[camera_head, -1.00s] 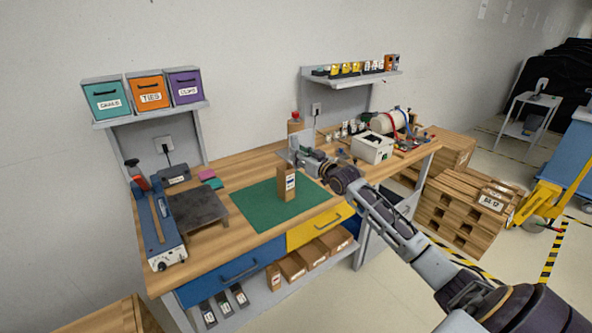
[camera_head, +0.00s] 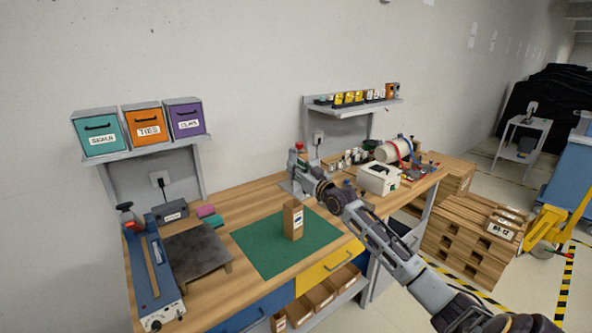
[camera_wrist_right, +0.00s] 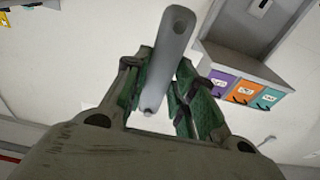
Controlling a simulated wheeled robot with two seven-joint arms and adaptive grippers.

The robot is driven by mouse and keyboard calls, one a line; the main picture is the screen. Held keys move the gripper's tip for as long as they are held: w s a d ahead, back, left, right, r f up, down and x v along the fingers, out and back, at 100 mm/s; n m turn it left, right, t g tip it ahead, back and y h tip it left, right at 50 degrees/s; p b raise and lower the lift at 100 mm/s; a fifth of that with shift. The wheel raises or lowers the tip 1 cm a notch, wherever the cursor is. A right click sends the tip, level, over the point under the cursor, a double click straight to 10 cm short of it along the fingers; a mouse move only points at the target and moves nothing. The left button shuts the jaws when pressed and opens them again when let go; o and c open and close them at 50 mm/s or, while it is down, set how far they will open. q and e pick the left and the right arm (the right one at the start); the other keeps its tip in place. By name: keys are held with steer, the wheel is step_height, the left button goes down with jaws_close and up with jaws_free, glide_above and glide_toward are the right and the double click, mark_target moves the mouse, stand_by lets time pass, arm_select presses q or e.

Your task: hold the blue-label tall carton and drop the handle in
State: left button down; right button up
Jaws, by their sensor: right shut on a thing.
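The tall brown carton (camera_head: 289,222) stands upright on the green mat (camera_head: 265,250), with a white and blue label on its right face. My right gripper (camera_head: 296,160) is above and behind the carton in the head view, apart from it. In the right wrist view its green-padded fingers (camera_wrist_right: 168,98) are shut on a grey rounded rod, the handle (camera_wrist_right: 173,48), which sticks out beyond the fingertips. The handle is hard to make out in the head view. My left gripper is not in view.
A blue sealer (camera_head: 152,262) and a dark plate (camera_head: 197,250) stand left of the mat. A white box (camera_head: 379,179) and a roll (camera_head: 393,150) stand to the right. A red-topped thing (camera_head: 299,146) is behind my gripper. The mat around the carton is clear.

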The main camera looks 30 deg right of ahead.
arm_select(q)
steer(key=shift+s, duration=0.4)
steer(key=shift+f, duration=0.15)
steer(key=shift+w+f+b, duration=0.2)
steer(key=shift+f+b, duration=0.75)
steer(key=shift+b, duration=0.05)
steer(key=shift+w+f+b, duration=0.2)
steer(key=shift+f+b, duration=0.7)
steer(key=shift+b, duration=0.05)
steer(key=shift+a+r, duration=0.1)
